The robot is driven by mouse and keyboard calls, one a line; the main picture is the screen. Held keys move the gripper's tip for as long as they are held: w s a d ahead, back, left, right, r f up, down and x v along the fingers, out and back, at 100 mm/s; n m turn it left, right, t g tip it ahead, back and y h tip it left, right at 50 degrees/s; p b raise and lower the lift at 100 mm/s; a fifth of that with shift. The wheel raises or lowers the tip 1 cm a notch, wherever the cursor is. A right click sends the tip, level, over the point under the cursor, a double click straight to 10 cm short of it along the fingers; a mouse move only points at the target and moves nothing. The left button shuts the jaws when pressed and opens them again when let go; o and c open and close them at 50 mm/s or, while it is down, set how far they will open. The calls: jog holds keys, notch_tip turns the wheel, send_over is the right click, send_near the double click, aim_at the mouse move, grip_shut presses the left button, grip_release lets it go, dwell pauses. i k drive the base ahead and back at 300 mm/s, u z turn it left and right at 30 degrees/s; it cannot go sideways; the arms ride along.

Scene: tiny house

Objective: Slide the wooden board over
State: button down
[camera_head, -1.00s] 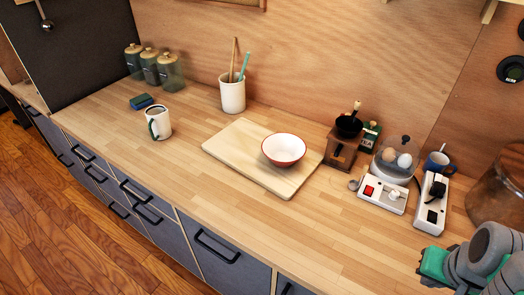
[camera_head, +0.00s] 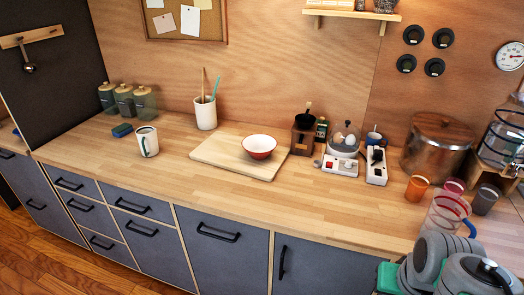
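The wooden board (camera_head: 222,157) is a pale, flat rectangle lying on the wooden counter (camera_head: 200,205). A white bowl with a red outside (camera_head: 259,147) stands on its right part. My arm shows at the bottom right, with grey joints and green parts. Its end is apart from the board, well to the right and nearer the camera. My gripper's fingers cannot be made out.
A white mug (camera_head: 147,141) stands left of the board, and a utensil crock (camera_head: 205,113) behind it. A coffee grinder (camera_head: 303,136), an egg cooker (camera_head: 344,139) and power strips (camera_head: 376,166) stand to the right. The counter in front of the board is clear.

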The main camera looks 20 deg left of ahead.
aim_at(224, 150)
jog(key=u, duration=2.55)
jog(key=i, duration=1.95)
jog(key=z, duration=2.65)
jog(key=i, duration=0.5)
jog(key=u, duration=0.1)
